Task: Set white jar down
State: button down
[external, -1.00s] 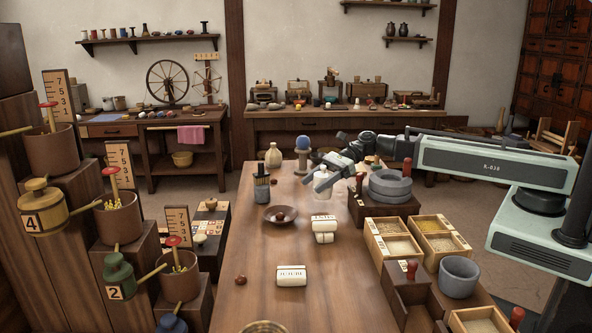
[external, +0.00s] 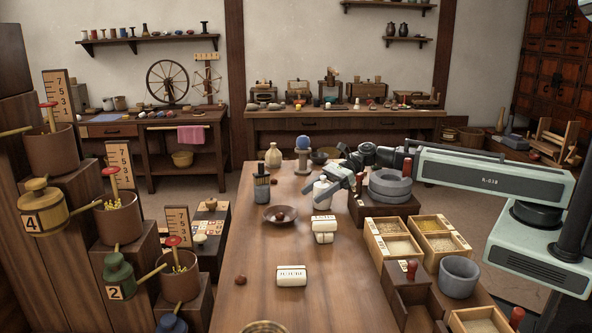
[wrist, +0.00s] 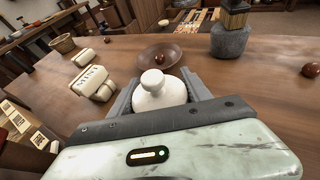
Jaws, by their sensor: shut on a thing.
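The white jar (external: 321,195) is upright at the middle right of the long wooden table (external: 255,250). It shows up close in the wrist view (wrist: 160,94), with a round knob on top. My gripper (external: 326,188) is shut on it, with one grey finger on each side of the jar. The jar's base is low over the tabletop; I cannot tell whether it touches.
White printed blocks (external: 324,236) lie nearer the front. A stone quern (external: 390,188) stands to the right. The table's left front is mostly clear.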

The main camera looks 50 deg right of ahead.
aim_at(328, 182)
jog(key=shift+c, duration=2.4)
grip_release()
jog(key=shift+s+f, duration=0.35)
jog(key=shift+f, duration=0.25)
jog(key=shift+r, duration=0.1)
jog(key=shift+r+p, duration=0.5)
jog(key=shift+p, duration=0.1)
jog(key=p+v, duration=0.1)
jog(key=v, duration=0.1)
jog(key=p+v, duration=0.1)
jog(key=v, duration=0.2)
jog(key=p+v, duration=0.1)
jog(key=v, duration=0.1)
jog(key=shift+w+d+r, duration=0.2)
jog(key=shift+w+r, duration=0.05)
